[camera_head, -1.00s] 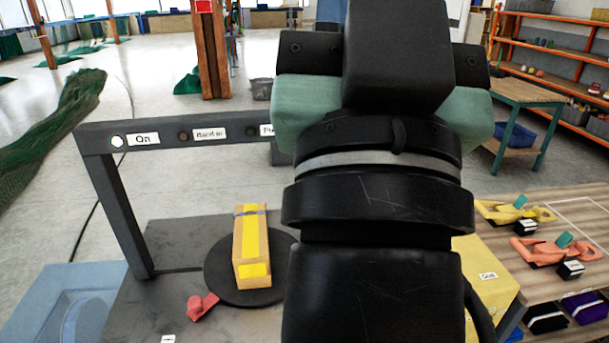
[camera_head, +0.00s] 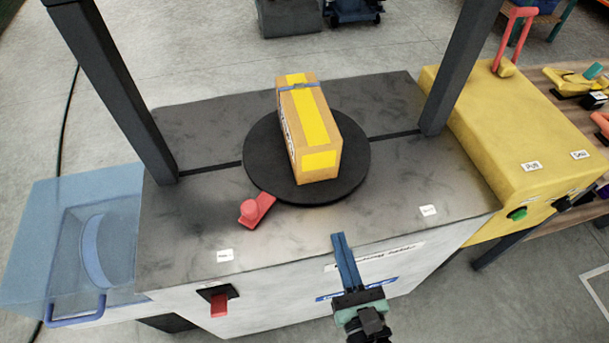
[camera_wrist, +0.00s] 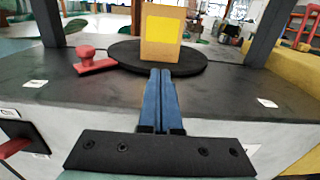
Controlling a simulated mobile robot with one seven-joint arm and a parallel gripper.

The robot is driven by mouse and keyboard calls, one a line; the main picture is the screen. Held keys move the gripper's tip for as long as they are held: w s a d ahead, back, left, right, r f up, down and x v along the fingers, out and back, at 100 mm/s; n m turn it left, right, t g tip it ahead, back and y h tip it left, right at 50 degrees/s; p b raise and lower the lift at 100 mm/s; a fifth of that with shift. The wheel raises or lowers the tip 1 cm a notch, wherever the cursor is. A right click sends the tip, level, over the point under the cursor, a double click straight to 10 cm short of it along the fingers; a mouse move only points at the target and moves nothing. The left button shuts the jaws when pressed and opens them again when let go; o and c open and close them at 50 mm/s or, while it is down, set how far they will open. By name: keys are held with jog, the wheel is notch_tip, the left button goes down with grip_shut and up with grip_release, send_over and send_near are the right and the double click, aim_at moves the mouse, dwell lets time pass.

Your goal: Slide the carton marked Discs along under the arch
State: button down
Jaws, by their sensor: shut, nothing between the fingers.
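A brown carton (camera_head: 318,132) with yellow tape and a blue strap stands on a dark round turntable (camera_head: 265,178) set in the grey machine top. No Discs mark can be read on it. The carton (camera_wrist: 161,40) also shows straight beyond my fingertips in the wrist view. The arch's dark posts, left (camera_head: 115,85) and right (camera_head: 460,65), rise on either side of the turntable; its crossbar is out of the head view. My gripper (camera_head: 338,238) is shut and empty, its blue fingers near the machine's front edge, apart from the carton.
A red knob (camera_head: 250,207) stands at the turntable's near left edge. A red switch (camera_head: 219,305) is on the front face. A translucent blue bin (camera_head: 45,240) is at left, a yellow cabinet (camera_head: 510,130) at right. The grey top right of the turntable is clear.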

aim_at(318, 172)
jog(key=x, duration=1.3)
jog(key=shift+w+a, duration=0.1)
jog(key=shift+w, duration=0.3)
jog(key=shift+w, duration=0.1)
jog(key=b+x, duration=0.2)
jog(key=x, duration=0.3)
jog(key=shift+w+a, duration=0.1)
